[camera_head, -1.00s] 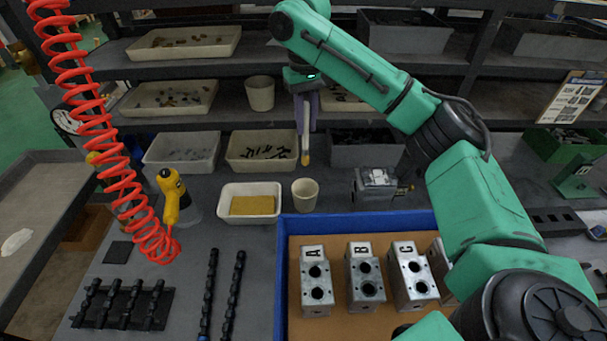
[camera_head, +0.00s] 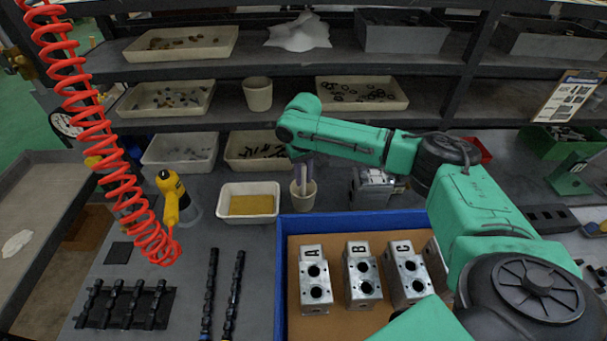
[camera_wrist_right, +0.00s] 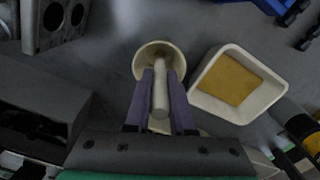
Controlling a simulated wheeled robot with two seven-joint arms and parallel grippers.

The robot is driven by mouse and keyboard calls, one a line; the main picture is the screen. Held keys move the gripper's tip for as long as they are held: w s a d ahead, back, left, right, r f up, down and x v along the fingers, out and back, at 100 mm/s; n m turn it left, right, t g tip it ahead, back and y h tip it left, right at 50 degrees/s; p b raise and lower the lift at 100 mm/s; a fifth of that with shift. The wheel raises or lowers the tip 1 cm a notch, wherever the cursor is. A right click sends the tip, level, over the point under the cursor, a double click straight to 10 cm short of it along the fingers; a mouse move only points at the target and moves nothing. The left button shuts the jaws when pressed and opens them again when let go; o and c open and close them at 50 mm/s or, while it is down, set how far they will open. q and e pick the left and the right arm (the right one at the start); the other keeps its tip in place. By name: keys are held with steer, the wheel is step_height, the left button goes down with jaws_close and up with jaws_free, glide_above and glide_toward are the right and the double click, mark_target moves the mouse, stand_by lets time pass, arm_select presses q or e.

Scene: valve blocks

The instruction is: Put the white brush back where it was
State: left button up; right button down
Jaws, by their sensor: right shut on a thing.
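The white brush (camera_wrist_right: 160,92) is between the two purple fingers of my right gripper (camera_wrist_right: 163,95) in the right wrist view. Its far end reaches into the mouth of a cream cup (camera_wrist_right: 143,64). In the head view my right gripper (camera_head: 302,172) points down over the same cup (camera_head: 304,197), which stands on the bench, and its fingers hide most of the brush. The gripper is shut on the brush. The brush tip is hidden inside the cup. My left gripper is not in view.
A white tray with a yellow sponge (camera_head: 249,189) stands just left of the cup. A grey metal device (camera_head: 373,187) stands to its right. In front is a blue-rimmed tray (camera_head: 281,270) with valve blocks A, B and C. A red coiled hose (camera_head: 105,150) hangs at left.

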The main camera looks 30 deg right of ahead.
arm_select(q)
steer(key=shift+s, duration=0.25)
arm_select(e)
steer(key=shift+w+d+f, duration=0.1)
steer(key=shift+f, duration=0.05)
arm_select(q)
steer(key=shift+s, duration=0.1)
arm_select(e)
steer(key=c, duration=0.8)
jaws_free()
steer(key=shift+o, duration=0.2)
step_height(320, 180, up, 12)
steer(key=shift+f+b, duration=0.2)
steer(key=shift+b, duration=1.05)
steer(key=shift+r, duration=0.3)
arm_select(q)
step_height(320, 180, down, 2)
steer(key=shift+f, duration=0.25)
